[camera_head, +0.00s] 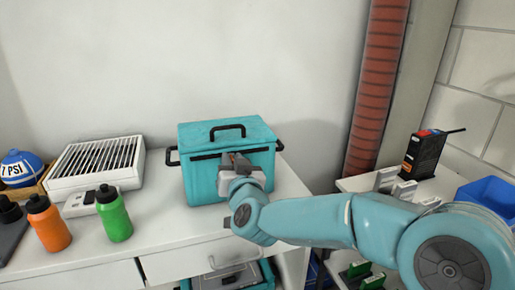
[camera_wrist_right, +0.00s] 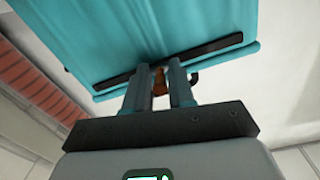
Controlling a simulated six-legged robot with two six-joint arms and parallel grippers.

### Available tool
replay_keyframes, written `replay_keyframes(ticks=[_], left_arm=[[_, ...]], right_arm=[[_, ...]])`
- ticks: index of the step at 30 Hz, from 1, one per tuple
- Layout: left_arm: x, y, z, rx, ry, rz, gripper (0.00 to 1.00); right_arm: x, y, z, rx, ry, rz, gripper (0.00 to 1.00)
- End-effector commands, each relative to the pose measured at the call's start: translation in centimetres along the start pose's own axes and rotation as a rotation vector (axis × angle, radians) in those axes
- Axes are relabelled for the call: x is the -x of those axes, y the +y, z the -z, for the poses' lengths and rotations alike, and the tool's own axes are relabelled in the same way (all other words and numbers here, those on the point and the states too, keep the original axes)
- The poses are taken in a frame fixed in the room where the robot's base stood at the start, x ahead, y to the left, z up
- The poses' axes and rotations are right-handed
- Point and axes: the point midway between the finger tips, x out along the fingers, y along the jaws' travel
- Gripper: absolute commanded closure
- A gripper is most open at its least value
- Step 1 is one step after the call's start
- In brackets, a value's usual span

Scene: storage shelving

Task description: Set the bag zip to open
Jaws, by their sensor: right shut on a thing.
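The teal bag (camera_head: 203,184) stands upright on the white worktop, with a black handle (camera_head: 228,129) on top and black handles at its sides. A dark zip strip (camera_head: 205,156) runs across its front just below the top, and it also shows in the right wrist view (camera_wrist_right: 210,49). My right gripper (camera_head: 238,160) is at the front of the bag, at the strip. In the right wrist view its fingers (camera_wrist_right: 160,77) are shut on a small orange-brown zip pull (camera_wrist_right: 160,82). The gripper hides part of the strip. My left gripper is not in view.
On the worktop to the left are a green bottle (camera_head: 114,215), an orange bottle (camera_head: 47,222), a white vented box (camera_head: 98,160) and a blue cap (camera_head: 20,167). To the right are a black device (camera_head: 425,152) and a blue bin (camera_head: 488,195). A red pipe (camera_head: 377,90) rises behind.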

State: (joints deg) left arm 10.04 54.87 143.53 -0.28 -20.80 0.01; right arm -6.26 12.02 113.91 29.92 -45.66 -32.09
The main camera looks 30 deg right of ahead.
Motion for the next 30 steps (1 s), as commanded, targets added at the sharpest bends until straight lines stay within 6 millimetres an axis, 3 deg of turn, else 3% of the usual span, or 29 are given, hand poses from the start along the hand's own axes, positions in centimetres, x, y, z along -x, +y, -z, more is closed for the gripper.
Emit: replay_keyframes(ticks=[1,6,12,27,28,30], left_arm=[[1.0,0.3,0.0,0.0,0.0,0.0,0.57],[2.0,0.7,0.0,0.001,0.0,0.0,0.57],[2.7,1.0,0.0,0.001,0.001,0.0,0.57],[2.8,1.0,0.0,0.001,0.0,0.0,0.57],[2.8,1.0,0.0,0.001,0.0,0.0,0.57],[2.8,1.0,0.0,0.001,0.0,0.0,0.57]], right_arm=[[0.0,-1.6,0.1,0.001,-0.005,0.007,1.0],[0.0,-5.2,-0.8,0.001,-0.004,0.006,1.0],[0.0,-7.8,-1.5,0.0,-0.002,0.003,1.0],[0.0,-8.6,-1.7,0.0,0.0,0.003,1.0],[0.0,-8.6,-1.7,0.0,0.0,0.003,0.67],[0.0,-8.6,-1.7,0.0,0.0,0.002,0.62]])
